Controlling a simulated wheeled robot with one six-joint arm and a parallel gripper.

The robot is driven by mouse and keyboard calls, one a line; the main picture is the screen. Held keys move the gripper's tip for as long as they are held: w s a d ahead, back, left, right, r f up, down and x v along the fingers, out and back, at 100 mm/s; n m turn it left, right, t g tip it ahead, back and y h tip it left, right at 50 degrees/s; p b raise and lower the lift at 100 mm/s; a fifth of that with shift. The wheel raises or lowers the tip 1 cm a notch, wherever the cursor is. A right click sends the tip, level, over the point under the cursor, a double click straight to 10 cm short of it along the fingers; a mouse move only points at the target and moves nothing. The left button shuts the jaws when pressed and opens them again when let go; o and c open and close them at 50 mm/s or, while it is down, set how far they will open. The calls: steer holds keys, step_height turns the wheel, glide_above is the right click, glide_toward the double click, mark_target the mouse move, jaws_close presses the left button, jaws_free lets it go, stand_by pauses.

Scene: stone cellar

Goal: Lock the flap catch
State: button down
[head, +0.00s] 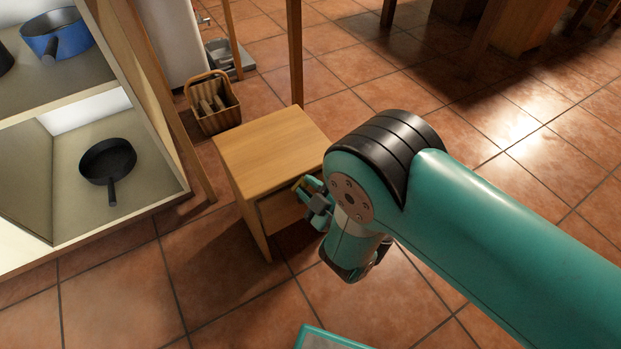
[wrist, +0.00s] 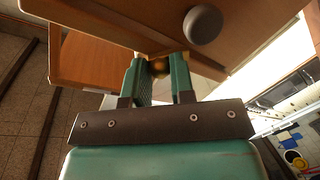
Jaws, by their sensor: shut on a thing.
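A small wooden cabinet (head: 268,143) stands on the tiled floor, and my gripper (head: 309,196) is at its front right side. In the wrist view a wooden panel (wrist: 122,20) fills the top, with a round grey knob (wrist: 203,24) on it. The two teal fingers of my gripper (wrist: 160,66) reach the panel's edge. They are shut on a small brass-coloured piece (wrist: 159,67), which looks like the flap catch. The fingers cover most of it, so I cannot tell which way it is turned. In the head view my arm hides part of the cabinet front.
A shelf unit (head: 150,90) with a black pan (head: 108,160) and a blue pot (head: 57,33) stands at the left. A wicker basket (head: 213,103) sits behind the cabinet, near a thin wooden post (head: 295,50).

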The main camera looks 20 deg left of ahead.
steer(key=n+p, duration=0.2)
steer(key=r+n+h+p, duration=0.1)
steer(key=n+p, duration=0.1)
steer(key=p, duration=0.1)
steer(key=shift+s+a, duration=0.2)
steer(key=shift+s+a+f+n+t+h+p, duration=0.1)
steer(key=shift+n+t+h+p, duration=0.3)
steer(key=shift+n+p, duration=0.55)
steer(key=shift+s+f+n+t, duration=0.1)
steer(key=shift+n+t, duration=0.2)
steer(key=shift+n, duration=0.85)
steer(key=c, duration=1)
jaws_free()
